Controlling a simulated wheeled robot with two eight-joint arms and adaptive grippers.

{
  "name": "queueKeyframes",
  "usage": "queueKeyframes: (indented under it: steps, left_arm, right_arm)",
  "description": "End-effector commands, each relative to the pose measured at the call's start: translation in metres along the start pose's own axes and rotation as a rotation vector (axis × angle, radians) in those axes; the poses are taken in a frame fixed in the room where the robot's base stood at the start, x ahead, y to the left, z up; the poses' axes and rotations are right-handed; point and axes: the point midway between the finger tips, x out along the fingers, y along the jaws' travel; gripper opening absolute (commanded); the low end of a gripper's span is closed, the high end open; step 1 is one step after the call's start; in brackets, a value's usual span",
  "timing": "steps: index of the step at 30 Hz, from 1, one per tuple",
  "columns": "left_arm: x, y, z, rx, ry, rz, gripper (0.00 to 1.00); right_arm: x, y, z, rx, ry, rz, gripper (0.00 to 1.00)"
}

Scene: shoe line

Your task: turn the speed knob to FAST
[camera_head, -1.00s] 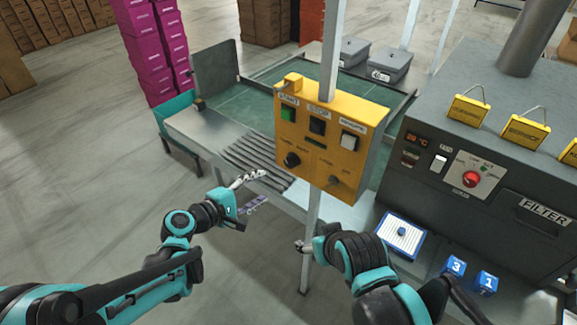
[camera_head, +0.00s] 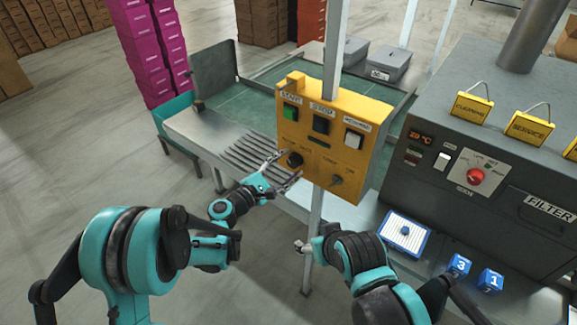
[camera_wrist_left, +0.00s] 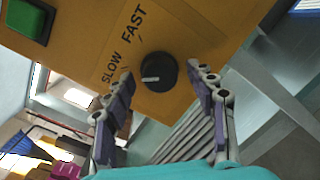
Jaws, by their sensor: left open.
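The speed knob (camera_head: 294,160) is a round black dial at the lower left of the yellow control box (camera_head: 345,110). In the left wrist view the knob (camera_wrist_left: 157,72) has a pale pointer line, with the words SLOW and FAST (camera_wrist_left: 125,45) printed beside it. The pointer lies toward the SLOW side. My left gripper (camera_head: 285,170) is open in front of the knob. In the left wrist view its fingers (camera_wrist_left: 160,88) stand on either side, and I cannot tell whether they touch it. My right gripper (camera_head: 302,246) is low beside the box's post; its fingers are too small to read.
The box also carries a green button (camera_head: 291,113), a black button (camera_head: 321,125), a white button (camera_head: 353,140) and a small switch (camera_head: 337,180). A grey post (camera_head: 313,235) runs below it.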

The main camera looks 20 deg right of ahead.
Motion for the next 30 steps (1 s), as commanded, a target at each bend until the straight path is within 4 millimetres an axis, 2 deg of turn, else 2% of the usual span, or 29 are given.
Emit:
queueKeyframes:
  steps: [8, 9, 14, 15, 23, 30]
  left_arm:
    - [0.0031, 0.0003, 0.0001, 0.001, 0.000, 0.000, 0.56]
    - [0.0031, 0.0003, 0.0001, 0.001, 0.001, 0.000, 0.51]
    - [0.0030, 0.0003, 0.0001, 0.001, 0.001, 0.000, 0.09]
    - [0.0030, 0.0003, 0.0001, 0.001, 0.000, 0.000, 0.06]
    - [0.0029, 0.0002, 0.0001, 0.016, 0.001, -0.001, 0.06]
    - [0.0030, 0.0001, 0.0000, 0.112, 0.008, -0.008, 0.06]
  right_arm:
    - [0.0002, 0.0000, 0.0001, 0.000, 0.000, 0.000, 0.68]
    - [0.0002, 0.0000, 0.0000, 0.000, 0.000, 0.000, 0.68]
    - [0.0002, 0.0000, 0.0001, 0.000, 0.000, 0.000, 0.68]
    - [0.0002, 0.0000, 0.0001, 0.000, 0.000, 0.000, 0.68]
    - [0.0007, 0.0000, 0.0004, 0.000, 0.000, 0.000, 0.68]
    - [0.0032, 0.0000, 0.0023, 0.000, 0.000, 0.000, 0.68]
